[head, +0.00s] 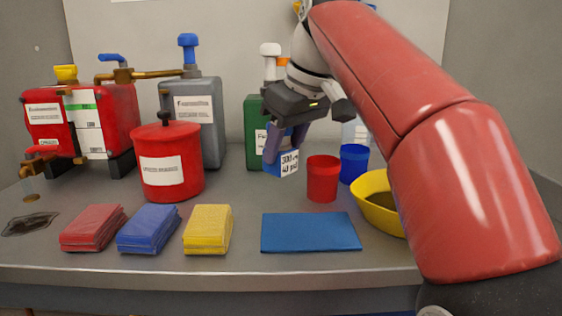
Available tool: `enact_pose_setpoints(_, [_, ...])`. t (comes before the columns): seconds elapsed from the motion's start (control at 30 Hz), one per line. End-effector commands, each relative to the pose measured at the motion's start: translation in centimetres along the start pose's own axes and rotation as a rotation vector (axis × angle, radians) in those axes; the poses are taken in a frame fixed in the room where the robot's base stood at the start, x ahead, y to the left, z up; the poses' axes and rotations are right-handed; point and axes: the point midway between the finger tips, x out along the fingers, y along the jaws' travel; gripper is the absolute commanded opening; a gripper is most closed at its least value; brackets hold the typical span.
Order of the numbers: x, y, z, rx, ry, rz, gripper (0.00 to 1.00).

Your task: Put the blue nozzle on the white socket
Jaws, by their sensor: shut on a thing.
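My gripper (283,152) is shut on a small blue block (281,168) with a white printed label on its front. It holds the block over the back middle of the table, in front of a green container. I cannot tell whether this block is the blue nozzle. A blue pump-like top (187,46) stands upright on the grey canister (203,130) at the back left. A white capped fitting (270,49) rises above the green container (254,135), partly behind my gripper. I cannot tell whether it is the white socket.
Red tank (118,120) and red canister (168,185) stand left. Red (322,180) and blue (354,164) cups and a yellow bowl (376,213) stand right. Red (92,230), blue (148,230) and yellow (207,230) cloth stacks and a blue mat (311,233) lie in front.

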Motion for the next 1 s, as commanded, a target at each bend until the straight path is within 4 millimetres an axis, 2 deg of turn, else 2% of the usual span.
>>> enact_pose_setpoints(0.1, [0.5,2.1,-2.0,0.0,-0.001,0.0,0.12])
enact_pose_setpoints(0.33, [1.7,5.0,-4.8,0.001,0.0,0.0,0.12])
enact_pose_setpoints(0.43, [3.7,4.8,-3.7,0.0,0.0,0.001,0.12])
enact_pose_setpoints(0.67, [5.0,4.8,-3.1,-0.001,0.001,0.001,0.12])
enact_pose_setpoints(0.9, [8.1,4.8,-1.8,0.0,0.001,0.001,0.12])
enact_pose_setpoints(1.0, [8.5,5.1,-2.0,0.0,0.001,0.001,0.12])
